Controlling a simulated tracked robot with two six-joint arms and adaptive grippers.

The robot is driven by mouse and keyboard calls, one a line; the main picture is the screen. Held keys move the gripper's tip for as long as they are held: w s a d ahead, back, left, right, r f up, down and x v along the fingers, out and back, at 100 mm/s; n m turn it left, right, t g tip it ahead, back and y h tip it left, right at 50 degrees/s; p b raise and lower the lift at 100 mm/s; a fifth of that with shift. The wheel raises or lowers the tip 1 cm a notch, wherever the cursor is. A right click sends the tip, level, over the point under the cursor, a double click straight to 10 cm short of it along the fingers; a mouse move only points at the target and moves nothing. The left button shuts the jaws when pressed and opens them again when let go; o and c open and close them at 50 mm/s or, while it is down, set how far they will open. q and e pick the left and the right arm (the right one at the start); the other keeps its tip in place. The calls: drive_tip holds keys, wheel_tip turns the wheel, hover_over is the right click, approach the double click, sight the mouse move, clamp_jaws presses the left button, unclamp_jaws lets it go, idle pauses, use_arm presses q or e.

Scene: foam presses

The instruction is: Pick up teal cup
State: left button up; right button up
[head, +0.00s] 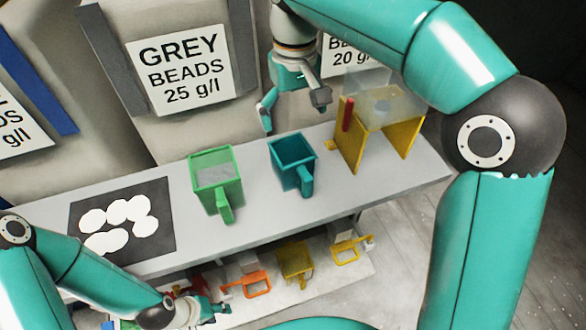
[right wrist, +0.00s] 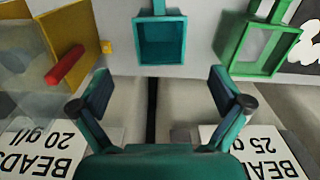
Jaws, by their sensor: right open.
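The teal cup (head: 290,165) is a square, open-topped cup standing upright on the grey shelf, its handle facing the front edge. It looks empty, and it shows in the right wrist view (right wrist: 160,63) at top centre. My right gripper (head: 293,110) is open and empty behind and above the cup. In the right wrist view the two fingers of my right gripper (right wrist: 164,90) are spread wide, with the cup beyond their tips and no contact visible. My left gripper (head: 205,308) is low at the left by the lower shelf, partly cut off, its jaws unclear.
A green cup (head: 212,178) with grey contents stands left of the teal cup. A yellow stand (head: 352,140) with a clear hopper and red handle is to the right. A black mat (head: 165,222) with white discs lies left. Several coloured items sit on the lower shelf (head: 345,285).

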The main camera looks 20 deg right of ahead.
sight(295, 170)
drive_tip(key=shift+s+f+b, duration=0.15)
drive_tip(key=shift+f+b, duration=0.05)
drive_tip(key=shift+f, duration=3.8)
drive_tip(key=shift+s+f+b, duration=0.15)
drive_tip(key=shift+f, duration=3.8)
drive_tip(key=shift+c, duration=0.2)
drive_tip(key=shift+s, duration=0.1)
drive_tip(key=c, duration=0.8)
drive_tip(key=shift+c, duration=0.2)
